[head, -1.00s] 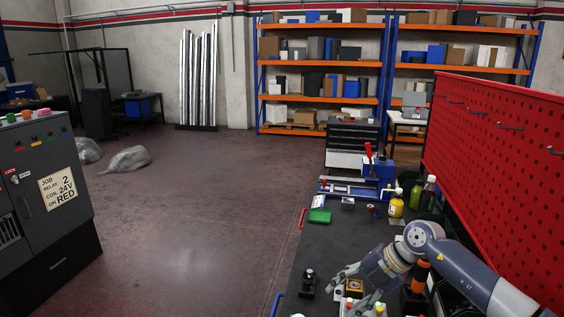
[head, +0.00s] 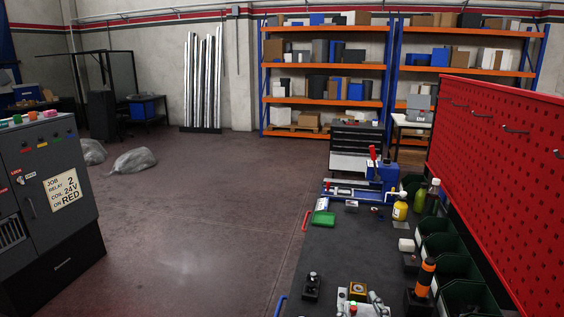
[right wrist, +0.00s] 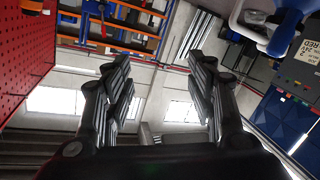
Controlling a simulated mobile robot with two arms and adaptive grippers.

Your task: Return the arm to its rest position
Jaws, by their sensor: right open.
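My right gripper (right wrist: 163,85) is open in the right wrist view. Its two dark fingers stand wide apart with nothing between them. Beyond them are the wall, bright windows and shelving, seen upside down and at a distance. In the head view the right arm no longer crosses the workbench (head: 335,250). I cannot tell whether a small grey shape at the bottom edge there belongs to it. My left gripper is in neither current view.
The red pegboard (head: 500,170) borders the bench on the right, with dark green bins (head: 455,268) below it. A yellow bottle (head: 400,209), a blue press (head: 383,175) and an orange-black post (head: 425,278) stand on the bench. Grey cabinet (head: 45,190) at left; open floor between.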

